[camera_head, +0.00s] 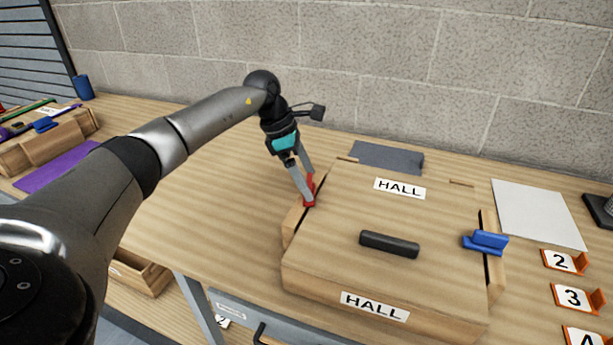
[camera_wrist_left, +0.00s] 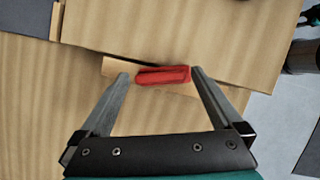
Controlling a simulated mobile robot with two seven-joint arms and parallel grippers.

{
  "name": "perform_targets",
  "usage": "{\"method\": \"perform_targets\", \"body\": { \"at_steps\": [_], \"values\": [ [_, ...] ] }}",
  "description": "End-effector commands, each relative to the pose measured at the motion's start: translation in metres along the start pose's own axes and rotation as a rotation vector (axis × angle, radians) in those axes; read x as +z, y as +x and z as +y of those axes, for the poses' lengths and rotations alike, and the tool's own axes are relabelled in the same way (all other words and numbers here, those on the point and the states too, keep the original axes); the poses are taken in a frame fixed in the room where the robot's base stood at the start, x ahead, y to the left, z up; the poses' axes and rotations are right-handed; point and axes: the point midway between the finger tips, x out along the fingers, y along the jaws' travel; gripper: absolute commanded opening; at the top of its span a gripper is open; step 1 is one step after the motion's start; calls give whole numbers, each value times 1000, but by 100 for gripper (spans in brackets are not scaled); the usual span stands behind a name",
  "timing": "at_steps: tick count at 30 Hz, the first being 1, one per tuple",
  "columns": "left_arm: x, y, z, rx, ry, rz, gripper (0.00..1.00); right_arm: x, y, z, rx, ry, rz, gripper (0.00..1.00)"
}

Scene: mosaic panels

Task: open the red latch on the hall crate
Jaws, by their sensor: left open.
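The hall crate (camera_head: 330,255) is a wooden box with a closed lid, two HALL labels and a black handle (camera_head: 389,244) on top. The red latch (camera_head: 309,199) is at its left edge, partly hidden by my left gripper (camera_head: 307,190) in the head view. In the left wrist view, the red latch (camera_wrist_left: 163,75) lies between the tips of the two open fingers of my left gripper (camera_wrist_left: 160,78). I cannot tell whether a finger touches it. A blue latch (camera_head: 486,241) is on the crate's right edge. My right gripper is in neither view.
Orange number stands (camera_head: 565,262) and a white sheet (camera_head: 538,212) lie right of the crate. A grey mat (camera_head: 387,157) lies behind it. A purple mat (camera_head: 57,168) and a wooden tray (camera_head: 50,141) are far left. The table left of the crate is clear.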

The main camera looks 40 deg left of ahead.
Motion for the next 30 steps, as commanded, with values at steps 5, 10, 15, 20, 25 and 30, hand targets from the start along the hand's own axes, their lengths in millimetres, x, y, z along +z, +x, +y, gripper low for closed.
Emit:
{"method": "perform_targets", "body": {
  "at_steps": [5,10,15,20,25,30],
  "values": [
    [0,-25,1,5,0,-2,100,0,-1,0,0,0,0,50],
    [1,-66,1,7,0,-4,100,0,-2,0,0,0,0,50],
    [1,-106,1,6,0,-3,100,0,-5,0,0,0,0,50],
    [1,-134,1,5,-1,-3,100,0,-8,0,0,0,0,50],
    [0,-149,0,3,1,-2,100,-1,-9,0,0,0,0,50],
    [0,-152,0,3,0,-2,100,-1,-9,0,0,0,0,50]
  ]
}}
